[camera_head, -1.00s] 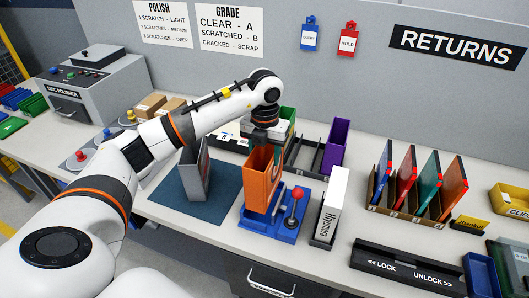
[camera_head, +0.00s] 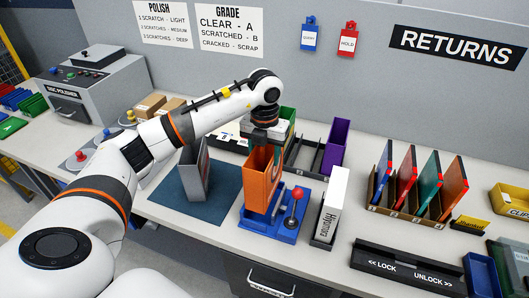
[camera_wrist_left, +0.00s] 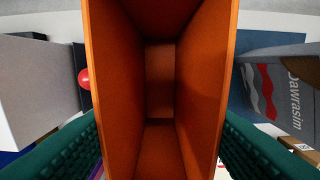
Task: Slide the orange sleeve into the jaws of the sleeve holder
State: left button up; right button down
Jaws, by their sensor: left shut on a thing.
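The orange sleeve (camera_head: 262,181) stands upright at the blue sleeve holder (camera_head: 276,226), with its lower end down at the holder's jaws. Whether it is fully seated between them cannot be told. A lever with a red knob (camera_head: 297,194) rises from the holder just right of the sleeve. My left gripper (camera_head: 264,141) is above the sleeve and shut on its upper end. In the left wrist view the open, empty sleeve (camera_wrist_left: 160,90) lies between the green finger pads (camera_wrist_left: 158,145). My right gripper is not in view.
A grey sleeve (camera_head: 195,172) stands on a dark blue mat (camera_head: 175,199) to the left. A white case marked Hyomara (camera_head: 330,203) stands in a dark stand to the right. Behind are a black rack (camera_head: 303,155) and a purple sleeve (camera_head: 336,140).

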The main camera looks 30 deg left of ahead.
pick_arm(q)
jog(key=shift+f+b, duration=2.6)
jog(key=shift+f, duration=0.95)
jog(key=o, duration=1.7)
notch_tip(320, 180, up, 8)
jog(key=p, duration=0.5)
